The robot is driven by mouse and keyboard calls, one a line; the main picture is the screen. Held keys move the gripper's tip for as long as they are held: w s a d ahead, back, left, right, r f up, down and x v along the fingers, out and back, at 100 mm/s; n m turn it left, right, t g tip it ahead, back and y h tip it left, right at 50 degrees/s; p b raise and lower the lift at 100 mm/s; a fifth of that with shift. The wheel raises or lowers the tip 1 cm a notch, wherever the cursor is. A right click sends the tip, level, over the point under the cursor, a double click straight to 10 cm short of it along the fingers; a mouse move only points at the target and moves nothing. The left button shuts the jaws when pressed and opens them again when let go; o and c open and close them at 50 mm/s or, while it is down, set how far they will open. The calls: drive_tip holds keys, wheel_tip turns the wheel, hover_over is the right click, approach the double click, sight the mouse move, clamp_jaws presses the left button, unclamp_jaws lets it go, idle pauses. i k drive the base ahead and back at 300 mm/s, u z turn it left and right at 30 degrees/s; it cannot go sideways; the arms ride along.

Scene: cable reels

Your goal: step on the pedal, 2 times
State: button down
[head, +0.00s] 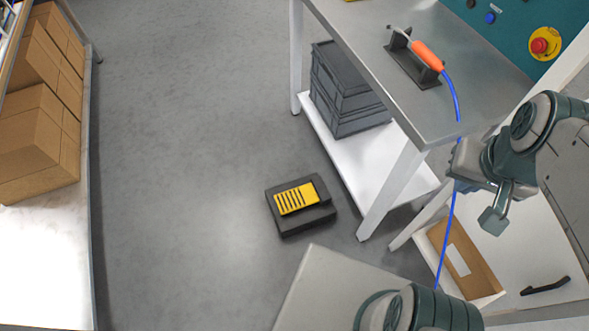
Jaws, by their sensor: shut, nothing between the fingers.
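The pedal (299,203) lies on the grey floor near the middle of the head view. It has a dark base and a yellow plate with dark slots. My gripper (494,220) is at the right side of the view, raised and well to the right of the pedal. Its fingers appear closed together with nothing held. The pedal is in full view, and nothing touches it.
A steel workbench (465,95) with an orange-handled tool (427,55) on a blue cable stands behind the pedal. Grey crates (345,90) sit on its lower shelf. The floor left of the pedal is clear.

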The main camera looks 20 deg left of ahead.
sight(288, 201)
drive_tip(key=z, duration=0.45)
drive_tip(key=i, duration=0.4)
drive_tip(key=u, duration=1.95)
